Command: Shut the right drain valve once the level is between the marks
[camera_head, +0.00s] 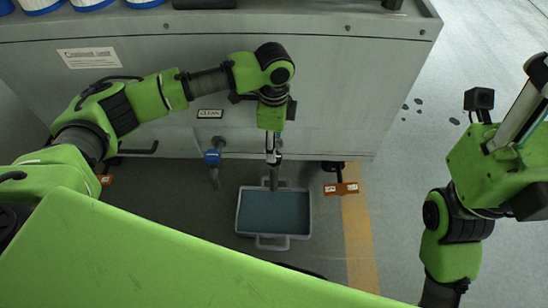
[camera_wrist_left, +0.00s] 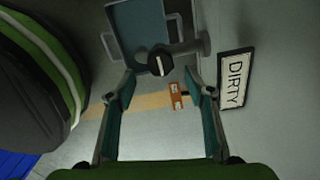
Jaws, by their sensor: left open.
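My left gripper (camera_head: 273,158) reaches down in front of the cabinet, above the tray (camera_head: 275,236) on the floor, which holds blue-grey liquid (camera_head: 275,211). In the left wrist view, my left gripper (camera_wrist_left: 162,92) is open. The drain valve, a grey pipe with a dark round knob (camera_wrist_left: 160,64) bearing a pale bar, lies ahead between the fingertips, not visibly gripped. A DIRTY sign (camera_wrist_left: 235,80) is beside it. In the head view my gripper mostly hides this valve. I cannot make out level marks. My right arm stands at the right; its fingers are not visible.
A blue-handled valve (camera_head: 212,158) sits left of my gripper, under a CLEAN sign (camera_head: 210,114). An orange tag (camera_head: 341,188) is right of the tray, also visible in the wrist view (camera_wrist_left: 176,95). A yellow floor stripe (camera_head: 358,240) runs beside the tray.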

